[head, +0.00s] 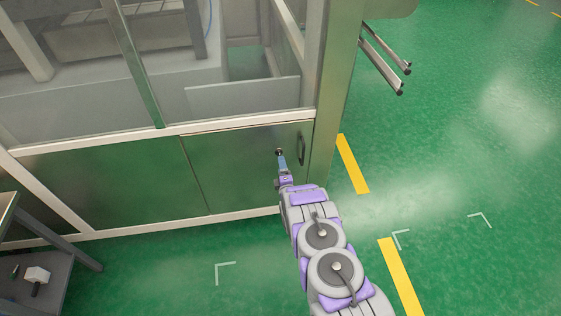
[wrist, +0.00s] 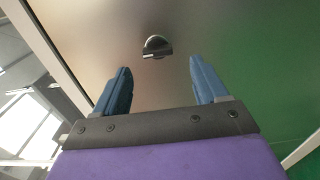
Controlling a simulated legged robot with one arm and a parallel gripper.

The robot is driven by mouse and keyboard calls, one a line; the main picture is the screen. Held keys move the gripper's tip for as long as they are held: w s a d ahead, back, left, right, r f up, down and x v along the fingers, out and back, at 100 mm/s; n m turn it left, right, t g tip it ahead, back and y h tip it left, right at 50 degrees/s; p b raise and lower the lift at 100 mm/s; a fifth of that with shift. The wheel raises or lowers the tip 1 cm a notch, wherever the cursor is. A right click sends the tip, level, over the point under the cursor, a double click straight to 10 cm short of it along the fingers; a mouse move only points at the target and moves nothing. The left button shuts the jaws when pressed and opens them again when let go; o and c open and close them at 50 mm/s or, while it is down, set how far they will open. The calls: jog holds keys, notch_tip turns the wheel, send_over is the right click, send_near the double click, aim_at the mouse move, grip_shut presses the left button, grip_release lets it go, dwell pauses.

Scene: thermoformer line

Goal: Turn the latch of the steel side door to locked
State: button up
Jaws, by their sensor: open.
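The steel side door (head: 240,165) is the right-hand lower panel of the machine in the head view. Its latch (head: 279,152) is a small dark knob near the door's upper right. In the wrist view the latch (wrist: 157,46) is a round metal piece with a dark bar that looks roughly crosswise. My gripper (head: 282,163) reaches toward it from below. In the wrist view my gripper (wrist: 158,77) has its two blue fingers apart, with the latch beyond the tips and between them. The fingers appear empty and not touching the latch.
A dark handle (head: 301,149) stands on the door just right of the latch. Two metal bars (head: 385,60) stick out at the machine's right side. Green floor with yellow markings is open at right.

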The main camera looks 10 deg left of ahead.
jog(key=p+v, duration=0.2)
jog(key=v, duration=1)
jog(key=shift+s+a, duration=0.1)
jog(key=shift+s, duration=0.05)
